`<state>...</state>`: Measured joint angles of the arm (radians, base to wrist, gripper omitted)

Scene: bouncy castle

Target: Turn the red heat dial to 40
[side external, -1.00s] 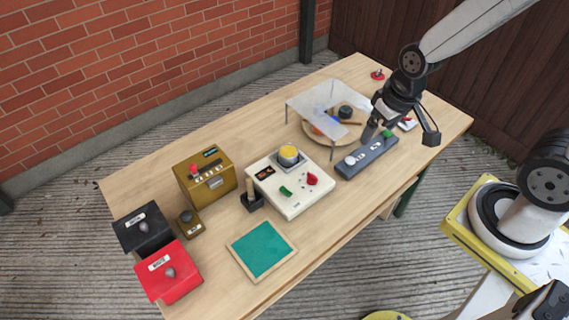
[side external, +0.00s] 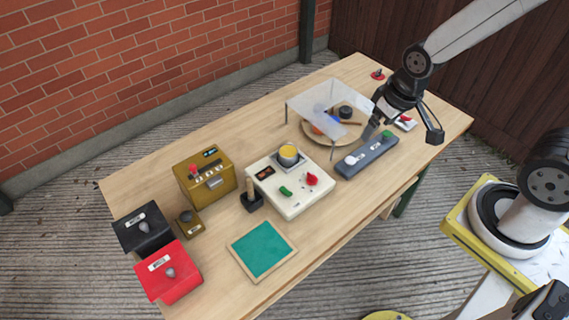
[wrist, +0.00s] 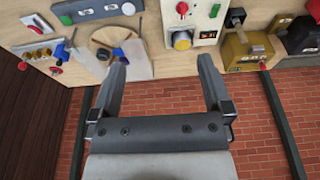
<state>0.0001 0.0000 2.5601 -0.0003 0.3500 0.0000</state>
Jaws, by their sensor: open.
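The red heat dial (side external: 312,179) sits on the front right of the white control box (side external: 290,205). In the wrist view the red dial (wrist: 182,8) is near the top edge. My gripper (side external: 371,133) is open and empty, over the grey bar to the right of the box, apart from the dial. Its two spread fingers (wrist: 160,70) show in the wrist view with nothing between them.
The grey bar (side external: 366,158) and a clear canopy (side external: 322,97) over a round wooden board lie right. A black holder (side external: 252,201), brass box (side external: 205,178), red box (side external: 172,274) and green mat (side external: 262,248) stand left and in front.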

